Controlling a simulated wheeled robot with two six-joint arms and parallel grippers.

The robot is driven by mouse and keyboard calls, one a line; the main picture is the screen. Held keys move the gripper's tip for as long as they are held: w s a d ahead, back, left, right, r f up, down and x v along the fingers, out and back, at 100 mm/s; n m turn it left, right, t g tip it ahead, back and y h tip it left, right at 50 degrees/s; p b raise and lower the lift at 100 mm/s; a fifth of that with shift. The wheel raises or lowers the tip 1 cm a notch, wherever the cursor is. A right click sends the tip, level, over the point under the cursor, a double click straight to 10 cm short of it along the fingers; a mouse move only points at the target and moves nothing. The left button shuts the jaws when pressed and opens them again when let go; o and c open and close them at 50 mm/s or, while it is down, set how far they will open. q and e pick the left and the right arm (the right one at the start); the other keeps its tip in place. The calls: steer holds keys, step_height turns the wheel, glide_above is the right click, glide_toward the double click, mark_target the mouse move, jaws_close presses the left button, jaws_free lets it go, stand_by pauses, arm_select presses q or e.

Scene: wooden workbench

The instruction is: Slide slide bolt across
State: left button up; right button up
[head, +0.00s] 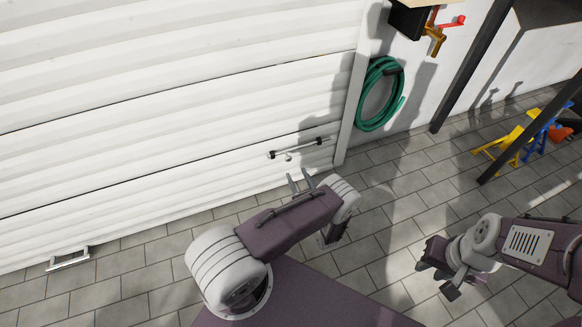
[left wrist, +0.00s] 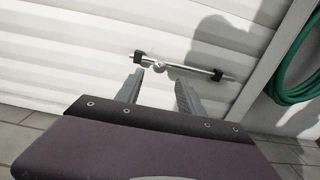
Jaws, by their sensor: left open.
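The slide bolt (head: 300,147) is a thin metal rod in two dark brackets, mounted low on the white garage door near its right edge. A small light knob (head: 288,157) sticks out from the rod toward its left end. In the left wrist view the bolt (left wrist: 190,69) lies just beyond my fingers, with the knob (left wrist: 159,66) between the lines of the two fingertips. My left gripper (head: 300,180) is open and empty, just below the bolt; its fingers also show in the left wrist view (left wrist: 160,88). My right gripper (head: 437,272) is away at the right; its jaw state is unclear.
The ribbed white garage door (head: 180,90) fills the left, with a metal handle (head: 68,258) low down. A door post (head: 352,85) stands right of the bolt. A green hose (head: 366,98) hangs on the wall. Grey paving (head: 400,210) is open at the right.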

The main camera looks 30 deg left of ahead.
mark_target(289, 161)
arm_select(q)
steer(key=b+x, duration=0.1)
steer(key=x, duration=0.1)
steer(key=b+x, duration=0.1)
steer(key=x, duration=0.1)
steer(key=b+x, duration=0.1)
steer(key=x, duration=0.1)
steer(key=shift+w+a+f, duration=0.15)
steer(key=shift+a+f, duration=0.1)
steer(key=shift+w+a+r, duration=0.15)
steer(key=shift+w+a, duration=0.05)
steer(key=shift+a, duration=0.05)
jaws_close()
stand_by(0.8)
